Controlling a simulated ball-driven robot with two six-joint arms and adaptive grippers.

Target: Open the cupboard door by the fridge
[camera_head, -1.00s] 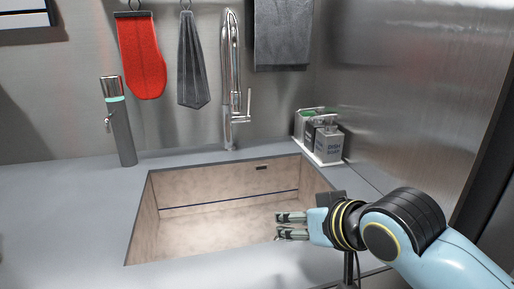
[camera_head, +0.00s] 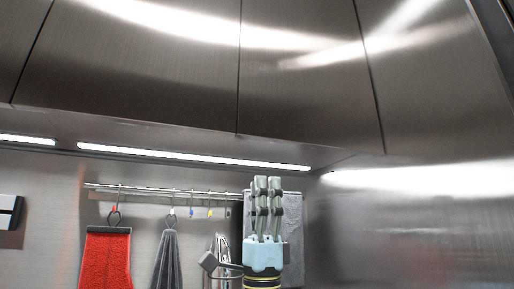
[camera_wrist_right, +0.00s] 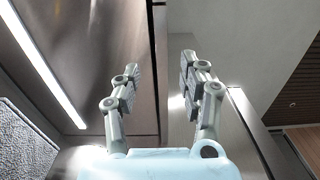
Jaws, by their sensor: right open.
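Brushed-steel cupboard doors hang overhead in the head view, split by thin dark seams. The rightmost full door (camera_head: 305,75) sits beside a tall steel surface (camera_head: 445,125) on the right, which may be the fridge side; I cannot tell. The doors look shut. My right gripper (camera_head: 267,182) points up below this door, in front of the grey towel, apart from the door in the picture. In the right wrist view its fingers (camera_wrist_right: 160,78) are spread and empty, with steel panels and a vertical seam beyond. No handle shows. My left gripper is not in view.
A lit strip (camera_head: 195,157) runs under the cupboards. The space ahead of the doors looks clear.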

